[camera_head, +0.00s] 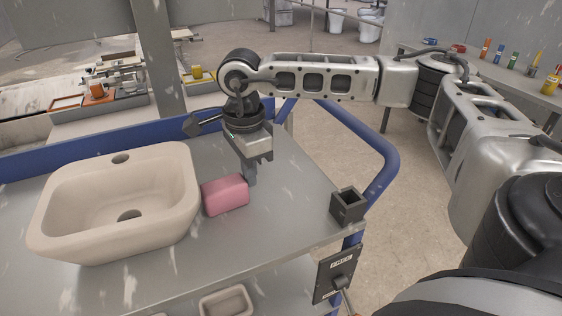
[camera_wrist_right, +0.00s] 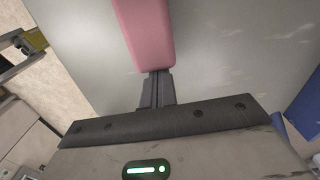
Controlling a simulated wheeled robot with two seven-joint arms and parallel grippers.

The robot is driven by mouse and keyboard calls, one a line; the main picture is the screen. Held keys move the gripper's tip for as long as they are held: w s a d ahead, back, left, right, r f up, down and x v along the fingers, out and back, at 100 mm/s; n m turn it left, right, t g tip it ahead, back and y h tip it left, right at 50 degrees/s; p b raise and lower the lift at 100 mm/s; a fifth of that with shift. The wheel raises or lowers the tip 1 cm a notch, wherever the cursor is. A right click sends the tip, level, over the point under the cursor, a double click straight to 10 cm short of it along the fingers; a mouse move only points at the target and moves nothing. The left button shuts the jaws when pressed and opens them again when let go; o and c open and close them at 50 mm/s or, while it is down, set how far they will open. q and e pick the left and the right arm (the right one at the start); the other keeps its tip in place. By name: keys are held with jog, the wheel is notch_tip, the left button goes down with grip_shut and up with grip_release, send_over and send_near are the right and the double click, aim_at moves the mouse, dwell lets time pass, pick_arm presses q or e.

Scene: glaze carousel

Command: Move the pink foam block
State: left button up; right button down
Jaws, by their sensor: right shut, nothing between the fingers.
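The pink foam block (camera_head: 225,195) lies on the grey cart top, just right of the beige basin. In the right wrist view the pink foam block (camera_wrist_right: 147,32) reaches down from the top edge to my fingertips. My right gripper (camera_head: 250,178) points down beside the block's right end; its fingers are together with nothing between them. In the right wrist view the closed fingers (camera_wrist_right: 158,76) meet the near end of the block, touching it or very close. My left gripper is not in view.
The beige basin (camera_head: 68,213) stands on the cart top (camera_head: 270,235), close to the block's left side. A small dark square holder (camera_head: 348,205) sits at the right edge by the blue rail (camera_head: 378,150). The cart top in front of the block is clear.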

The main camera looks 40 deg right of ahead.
jog(key=shift+d, duration=0.1)
jog(key=shift+d, duration=0.3)
jog(key=d, duration=0.3)
jog(key=shift+s+b, duration=0.35)
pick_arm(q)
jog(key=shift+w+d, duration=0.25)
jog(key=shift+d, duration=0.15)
pick_arm(e)
notch_tip(320, 180, up, 10)
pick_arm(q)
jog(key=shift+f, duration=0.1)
